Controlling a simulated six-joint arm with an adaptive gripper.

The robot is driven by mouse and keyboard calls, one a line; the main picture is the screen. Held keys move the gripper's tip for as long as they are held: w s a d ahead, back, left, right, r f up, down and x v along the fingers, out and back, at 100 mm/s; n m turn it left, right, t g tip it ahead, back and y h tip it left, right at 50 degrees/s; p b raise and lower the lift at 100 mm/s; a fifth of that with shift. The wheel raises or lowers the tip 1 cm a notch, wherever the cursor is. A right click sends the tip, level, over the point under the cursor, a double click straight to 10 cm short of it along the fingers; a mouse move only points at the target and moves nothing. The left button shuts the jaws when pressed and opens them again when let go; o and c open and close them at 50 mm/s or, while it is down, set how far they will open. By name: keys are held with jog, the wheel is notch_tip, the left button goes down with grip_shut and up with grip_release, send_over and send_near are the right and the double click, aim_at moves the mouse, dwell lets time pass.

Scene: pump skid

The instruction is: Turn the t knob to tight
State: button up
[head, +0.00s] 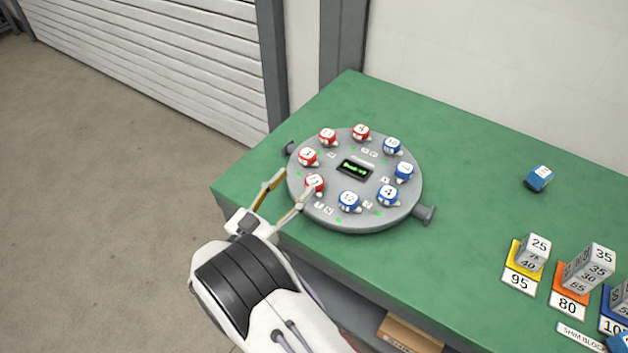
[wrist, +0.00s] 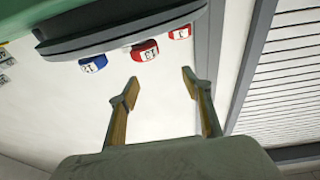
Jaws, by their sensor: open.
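A round grey plate (head: 330,218) on the green table carries a ring of red and blue knobs around a small display (head: 354,169) with green text. The knob labels are too small to tell which is the t knob. My gripper (head: 297,182) is open and empty at the plate's left front edge. One finger is close to the front red knob (head: 314,184); I cannot tell if they touch. In the wrist view my gripper (wrist: 160,78) is open, with a red knob (wrist: 145,50) beyond the gap and a blue knob (wrist: 93,64) to the left.
A blue block (head: 539,178) lies alone on the green table (head: 470,190) at the right. Stacked grey blocks (head: 590,268) stand on numbered coloured cards at the lower right. A grey stub (head: 425,214) sticks out of the plate's right side. The table behind the plate is clear.

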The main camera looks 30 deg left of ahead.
aim_at(314, 180)
jog(key=n+y, duration=0.1)
jog(key=w+d+n+y, duration=0.1)
jog(key=y, duration=0.1)
jog(key=shift+d+r, duration=0.1)
jog(key=shift+r, duration=0.05)
jog(key=shift+d+f+n+g+y, duration=0.3)
jog(key=shift+d+n+g+y, duration=0.25)
jog(key=shift+n+y, duration=0.5)
jog(key=shift+s+d+f+n+g+y, duration=0.2)
jog(key=shift+d+f+n+g+y, duration=0.1)
jog(key=shift+d+g+y, duration=0.25)
jog(key=shift+s+d+f+n+g+y, duration=0.15)
jog(key=shift+d+f+n+g+y, duration=0.15)
jog(key=shift+y, duration=0.4)
jog(key=shift+s+d+f+n+g+y, duration=0.15)
jog(key=shift+s+d+f+g+y, duration=0.1)
jog(key=shift+d, duration=0.15)
jog(key=shift+s+d+f+n+g+y, duration=0.1)
jog(key=shift+s+d+f+g+y, duration=0.05)
jog(key=shift+s+d+g, duration=0.15)
jog(key=shift+w, duration=0.2)
jog(key=shift+x, duration=3.75)
jog(key=c, duration=1.2)
